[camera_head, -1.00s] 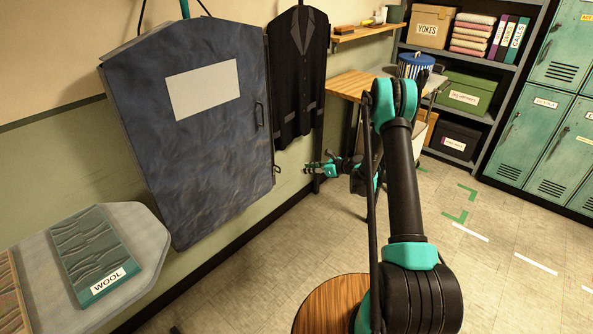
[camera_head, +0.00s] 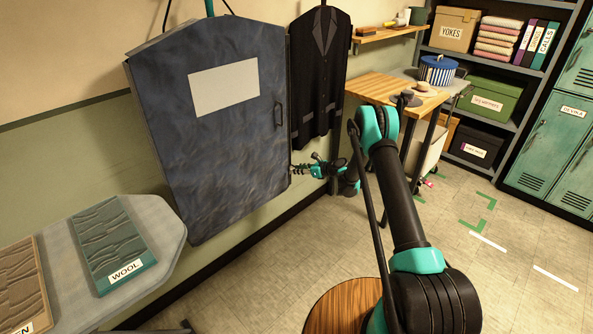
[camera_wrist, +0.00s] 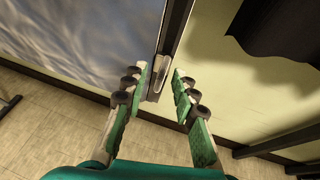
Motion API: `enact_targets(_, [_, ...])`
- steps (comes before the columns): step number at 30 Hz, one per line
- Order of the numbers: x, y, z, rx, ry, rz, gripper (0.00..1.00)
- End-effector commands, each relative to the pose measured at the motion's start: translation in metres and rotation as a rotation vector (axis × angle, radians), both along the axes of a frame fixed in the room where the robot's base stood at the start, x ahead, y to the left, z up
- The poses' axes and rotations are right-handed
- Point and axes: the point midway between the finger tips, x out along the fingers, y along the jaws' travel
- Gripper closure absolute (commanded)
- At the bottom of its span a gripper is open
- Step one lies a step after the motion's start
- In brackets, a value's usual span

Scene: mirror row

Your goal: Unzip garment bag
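The dark blue garment bag (camera_head: 215,145) hangs on the wall, with a blank pale panel on its front and a dark handle (camera_head: 278,115) near its right edge. In the wrist view, the bag (camera_wrist: 75,45) fills the upper left, and a small metal zip pull (camera_wrist: 157,87) hangs at its dark edge strip. My gripper (camera_wrist: 160,76) is open, with its green-padded fingers on either side of the pull; I cannot tell whether they touch it. In the head view, my gripper (camera_head: 294,169) is at the bag's lower right edge and hides the pull there.
A dark jacket (camera_head: 319,75) hangs just right of the bag. An ironing board (camera_head: 165,232) with fabric samples stands at lower left. A wooden table (camera_head: 385,88), shelves and teal lockers (camera_head: 560,135) are to the right.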

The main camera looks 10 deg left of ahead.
Motion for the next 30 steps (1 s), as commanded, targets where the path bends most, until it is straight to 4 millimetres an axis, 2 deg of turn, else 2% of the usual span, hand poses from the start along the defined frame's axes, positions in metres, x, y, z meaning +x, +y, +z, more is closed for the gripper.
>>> enact_targets(5, [0.0044, 0.0088, -0.0042, 0.000, 0.000, 0.000, 0.72])
enact_targets(13, [0.0050, 0.0099, -0.0047, 0.000, 0.000, -0.001, 0.72])
enact_targets(14, [0.0051, 0.0100, -0.0046, 0.000, 0.000, -0.001, 0.74])
enact_targets(20, [0.0047, 0.0101, -0.0046, 0.000, 0.000, 0.000, 0.99])
enact_targets(30, [0.0023, 0.0122, -0.0050, 0.000, 0.002, 0.007, 1.00])
